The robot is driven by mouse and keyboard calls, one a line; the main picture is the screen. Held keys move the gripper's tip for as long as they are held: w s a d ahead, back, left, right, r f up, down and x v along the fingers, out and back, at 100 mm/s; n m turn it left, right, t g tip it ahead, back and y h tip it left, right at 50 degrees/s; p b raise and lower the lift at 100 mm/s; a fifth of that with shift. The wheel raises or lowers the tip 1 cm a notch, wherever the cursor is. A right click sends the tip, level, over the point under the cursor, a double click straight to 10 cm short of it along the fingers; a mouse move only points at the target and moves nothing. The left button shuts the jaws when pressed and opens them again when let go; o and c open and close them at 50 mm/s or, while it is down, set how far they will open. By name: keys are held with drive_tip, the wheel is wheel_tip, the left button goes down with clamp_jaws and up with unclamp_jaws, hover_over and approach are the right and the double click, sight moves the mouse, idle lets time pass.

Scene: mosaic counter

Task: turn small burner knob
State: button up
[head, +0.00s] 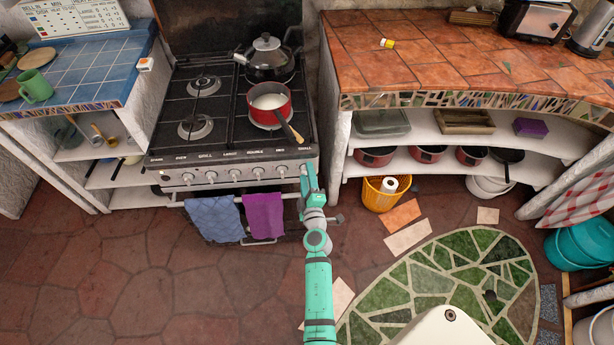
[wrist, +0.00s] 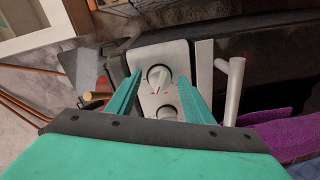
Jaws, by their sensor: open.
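The small burner knob (wrist: 158,77) is a round white knob with a raised grip bar, at the end of the stove's pale control panel in the wrist view. Its grip bar is slightly tilted in that view. My gripper (wrist: 159,73) is open, with one teal finger on each side of this knob; I cannot tell whether they touch it. In the head view my gripper (head: 307,178) is at the right end of the panel, below the "SMALL" label, and hides the knob there. A neighbouring knob (wrist: 165,112) is partly hidden by my gripper body.
A red pot (head: 270,104) with its handle toward the front right and a kettle (head: 266,58) stand on the stove. Blue (head: 215,218) and purple (head: 263,214) towels hang on the oven rail beneath the knobs. A yellow basket (head: 381,199) stands to the right.

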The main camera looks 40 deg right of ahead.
drive_tip(key=v, duration=1)
drive_tip(key=shift+s+a, duration=0.2)
drive_tip(key=shift+s, duration=0.15)
clamp_jaws()
idle(1.5)
